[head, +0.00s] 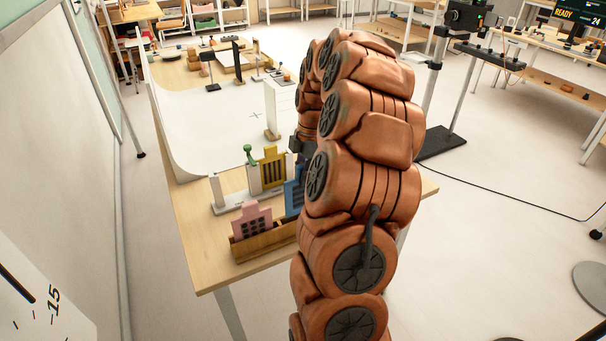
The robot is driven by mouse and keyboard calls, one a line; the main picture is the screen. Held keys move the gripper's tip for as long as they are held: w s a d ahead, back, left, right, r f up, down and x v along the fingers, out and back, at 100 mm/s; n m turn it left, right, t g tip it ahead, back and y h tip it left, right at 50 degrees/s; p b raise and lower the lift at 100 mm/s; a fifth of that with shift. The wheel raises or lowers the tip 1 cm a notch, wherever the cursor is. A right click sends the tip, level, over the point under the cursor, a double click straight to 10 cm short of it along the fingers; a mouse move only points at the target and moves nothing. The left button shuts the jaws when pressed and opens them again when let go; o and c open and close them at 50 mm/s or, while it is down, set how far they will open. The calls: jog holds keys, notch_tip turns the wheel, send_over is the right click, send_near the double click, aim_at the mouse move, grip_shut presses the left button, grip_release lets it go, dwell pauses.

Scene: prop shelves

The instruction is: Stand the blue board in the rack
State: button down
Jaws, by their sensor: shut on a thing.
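The blue board (292,198) is upright just left of my arm, its right part hidden behind the arm. My gripper (298,146) shows only as a small dark part above the board; it is shut on the blue board, and its fingertips are mostly hidden by the arm. A wooden rack (262,248) lies at the near edge of the table, with a pink board (252,222) standing in its left part. The rack's right end is hidden by my arm. I cannot tell whether the blue board touches the rack.
A yellow board (272,170) stands behind, by a white stand (236,206) and a green-topped piece (248,151). A white curved backdrop (205,130) and a white drawer unit (281,101) are farther back. Bare table (195,245) lies left of the rack.

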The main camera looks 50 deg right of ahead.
aim_at(303, 192)
jog(key=shift+f, duration=0.15)
jog(key=shift+f+b, duration=2.05)
jog(key=shift+f, duration=1.15)
jog(key=c, duration=1)
grip_release()
jog(key=shift+c, duration=0.2)
jog(key=r, duration=0.4)
jog(key=d+r, duration=0.1)
jog(key=r, duration=0.7)
jog(key=shift+s+d, duration=0.3)
jog(key=shift+d, duration=0.1)
